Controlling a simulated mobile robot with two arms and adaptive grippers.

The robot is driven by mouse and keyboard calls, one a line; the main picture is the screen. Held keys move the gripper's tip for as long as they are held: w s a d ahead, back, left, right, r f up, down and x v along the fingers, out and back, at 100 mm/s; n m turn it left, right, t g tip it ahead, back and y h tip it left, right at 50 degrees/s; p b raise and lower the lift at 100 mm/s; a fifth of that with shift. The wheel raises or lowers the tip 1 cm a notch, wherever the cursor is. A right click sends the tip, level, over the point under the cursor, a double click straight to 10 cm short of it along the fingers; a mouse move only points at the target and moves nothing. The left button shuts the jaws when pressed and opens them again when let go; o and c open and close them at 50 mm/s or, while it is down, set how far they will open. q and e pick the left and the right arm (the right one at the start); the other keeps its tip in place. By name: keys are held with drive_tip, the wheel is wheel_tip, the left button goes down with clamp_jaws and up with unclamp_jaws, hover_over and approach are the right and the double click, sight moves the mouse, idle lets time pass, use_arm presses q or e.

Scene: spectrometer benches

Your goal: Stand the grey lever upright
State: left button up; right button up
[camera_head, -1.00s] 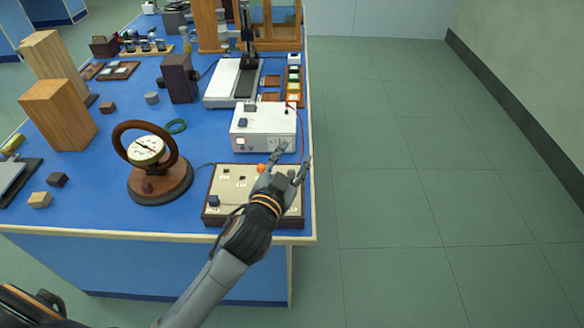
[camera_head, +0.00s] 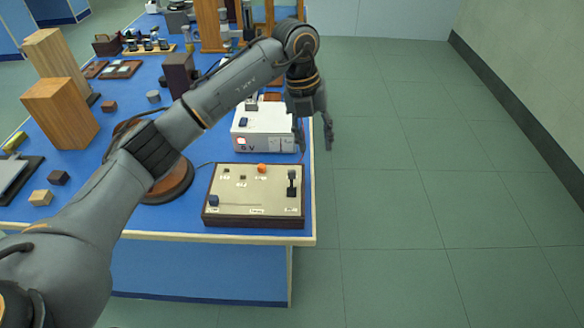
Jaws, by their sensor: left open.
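The grey lever (camera_head: 291,183) is on the right part of a beige-topped board with a dark wooden rim (camera_head: 212,194) near the table's front right corner. It looks dark and stands up from the board, its top end towards the far side of the picture. I cannot tell whether it is exactly upright. My left gripper (camera_head: 315,147) hangs fingers down, open and empty, above and beyond the lever by the table's right edge. It is apart from the lever. My right gripper is not in view.
My left arm covers much of a round dial meter on a wooden base (camera_head: 176,187). Open floor (camera_head: 410,210) lies to the right.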

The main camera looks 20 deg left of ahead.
use_arm(q)
wheel_tip(320, 180, up, 2)
drive_tip(key=n+y, duration=0.1)
drive_tip(key=y, duration=0.1)
hover_over(292, 172)
wheel_tip(292, 172, down, 14)
drive_tip(key=p, duration=0.2)
drive_tip(key=shift+w+a+r+p, duration=0.1)
drive_tip(key=shift+w+r+p, duration=0.05)
drive_tip(key=shift+p, duration=0.25)
drive_tip(key=shift+c, duration=0.5)
clamp_jaws()
